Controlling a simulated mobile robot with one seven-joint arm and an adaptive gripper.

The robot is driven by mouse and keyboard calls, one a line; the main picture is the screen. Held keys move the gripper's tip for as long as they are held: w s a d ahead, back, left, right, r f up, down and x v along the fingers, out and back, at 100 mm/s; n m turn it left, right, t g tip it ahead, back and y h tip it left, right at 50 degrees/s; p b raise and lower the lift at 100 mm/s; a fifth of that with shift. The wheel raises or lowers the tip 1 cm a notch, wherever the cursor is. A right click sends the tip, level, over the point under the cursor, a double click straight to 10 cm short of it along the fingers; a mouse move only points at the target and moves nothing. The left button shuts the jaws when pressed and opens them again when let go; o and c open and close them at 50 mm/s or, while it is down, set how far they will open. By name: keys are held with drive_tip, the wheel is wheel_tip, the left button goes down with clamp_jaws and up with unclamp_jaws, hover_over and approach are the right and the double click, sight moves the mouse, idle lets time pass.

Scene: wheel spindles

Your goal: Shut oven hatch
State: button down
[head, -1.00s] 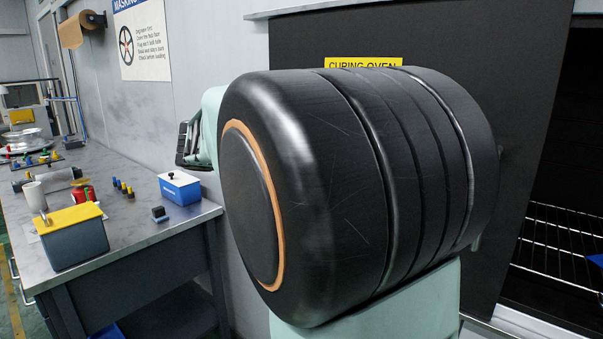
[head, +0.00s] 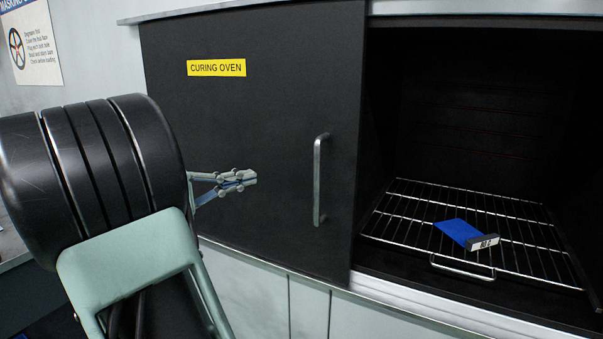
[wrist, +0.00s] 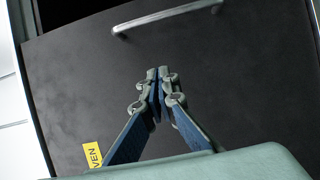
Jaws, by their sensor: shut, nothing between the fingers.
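The black oven hatch (head: 250,120) carries a yellow "CURING OVEN" label and a vertical silver bar handle (head: 318,180) near its right edge. The hatch covers the left part of the oven front, and the right part stands open. My gripper (head: 254,178) is shut and empty, left of the handle and apart from it. In the wrist view, my gripper (wrist: 157,72) points at the hatch (wrist: 230,90), with the handle (wrist: 168,17) beyond its tips. I cannot tell whether the fingertips touch the hatch face.
Inside the open oven (head: 490,110), a wire rack (head: 400,215) holds a blue piece (head: 459,231) and a small block (head: 484,241) with a label. A metal rail (head: 255,6) runs above the hatch. White panels (head: 255,285) lie below.

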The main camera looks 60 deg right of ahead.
approach(300, 173)
drive_tip(key=s+d+r, duration=0.3)
drive_tip(key=d, duration=0.1)
drive_tip(key=s, duration=0.2)
drive_tip(key=s+p, duration=0.1)
drive_tip(key=s, duration=0.1)
drive_tip(key=shift+s+a+f, duration=0.1)
drive_tip(key=shift+a+f, duration=0.05)
drive_tip(key=shift+a, duration=0.2)
